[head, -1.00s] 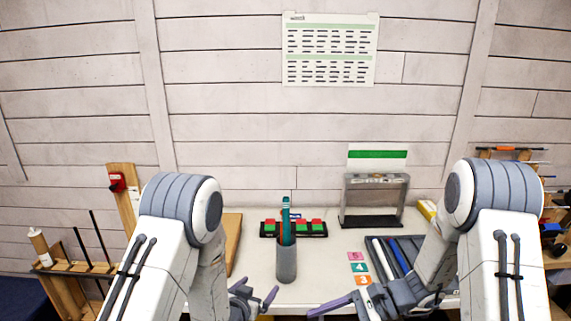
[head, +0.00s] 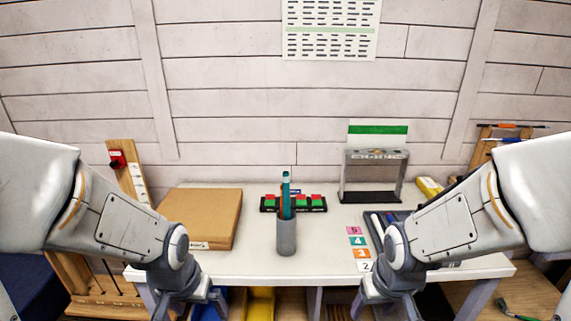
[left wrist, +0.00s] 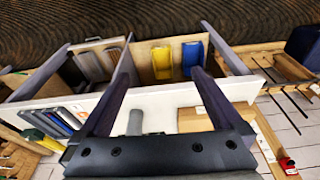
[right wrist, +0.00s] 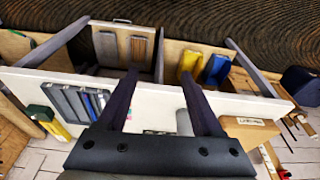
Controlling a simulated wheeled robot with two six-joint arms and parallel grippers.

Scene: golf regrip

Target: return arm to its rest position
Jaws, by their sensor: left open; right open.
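My left arm comes in from the left of the head view, folded, with its wrist (head: 178,275) low in front of the table. Its fingers are mostly cut off there. In the left wrist view the left gripper (left wrist: 160,95) has its two dark fingers spread with nothing held. My right arm comes in from the right, with its wrist (head: 392,280) low at the table's front edge. In the right wrist view the right gripper (right wrist: 160,90) also has its fingers spread and empty. The white table (head: 330,263) lies beyond both grippers.
A grey cup (head: 286,235) holding teal grips stands mid-table. A cardboard box (head: 203,215) lies left of it. Red and green blocks (head: 294,203), a clear stand (head: 373,177), numbered cards (head: 357,241) and a grey tray (head: 375,220) are also on the table. Blue and yellow bins (head: 262,302) sit below.

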